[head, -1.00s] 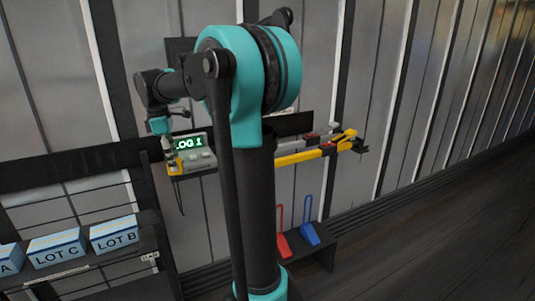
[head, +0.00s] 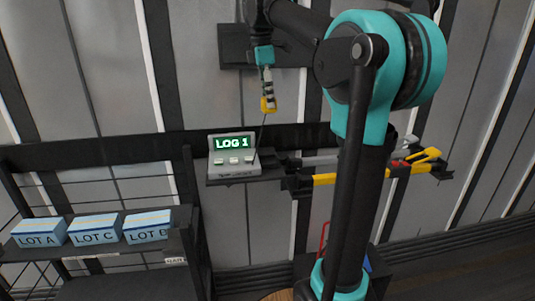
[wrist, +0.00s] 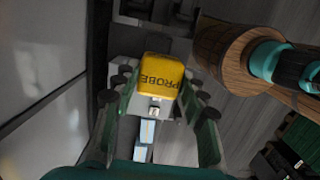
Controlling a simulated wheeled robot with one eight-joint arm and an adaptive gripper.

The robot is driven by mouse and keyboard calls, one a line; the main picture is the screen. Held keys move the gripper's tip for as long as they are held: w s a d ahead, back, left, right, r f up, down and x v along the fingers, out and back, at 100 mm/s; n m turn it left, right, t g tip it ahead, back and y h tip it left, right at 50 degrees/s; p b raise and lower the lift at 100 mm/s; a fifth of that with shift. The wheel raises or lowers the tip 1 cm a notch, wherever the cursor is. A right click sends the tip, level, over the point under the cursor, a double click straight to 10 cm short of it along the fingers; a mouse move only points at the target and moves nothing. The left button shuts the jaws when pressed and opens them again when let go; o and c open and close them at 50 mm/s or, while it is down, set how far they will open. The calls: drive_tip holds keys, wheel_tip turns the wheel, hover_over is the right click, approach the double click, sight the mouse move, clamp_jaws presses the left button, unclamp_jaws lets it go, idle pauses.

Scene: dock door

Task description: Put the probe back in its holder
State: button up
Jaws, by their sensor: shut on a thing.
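The probe (head: 268,103) has a yellow block marked PROBE and hangs below my gripper (head: 267,76), in the air above and right of the logger. In the wrist view the probe's yellow block (wrist: 162,72) lies between the fingers of my gripper (wrist: 160,100), which are shut on it. A thin dark cable runs down from the probe towards the logger. The grey logger (head: 232,163) stands on a wall shelf, shows LOG 1 in green and has several buttons. I cannot make out the probe's holder for certain.
A dark panel (head: 236,46) is on the wall behind my gripper. Yellow and grey long-handled tools (head: 325,179) lie right of the logger, partly behind my arm. Blue LOT boxes (head: 96,230) stand on a rack at lower left. The air around the probe looks clear.

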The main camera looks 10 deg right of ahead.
wheel_tip(320, 180, down, 18)
drive_tip(key=shift+f, duration=0.2)
drive_tip(key=shift+f, duration=0.1)
idle(0.3)
drive_tip(key=o, duration=1.4)
drive_tip(key=shift+c, duration=0.2)
wheel_tip(320, 180, up, 12)
drive_tip(key=a, duration=0.1)
drive_tip(key=shift+a, duration=0.3)
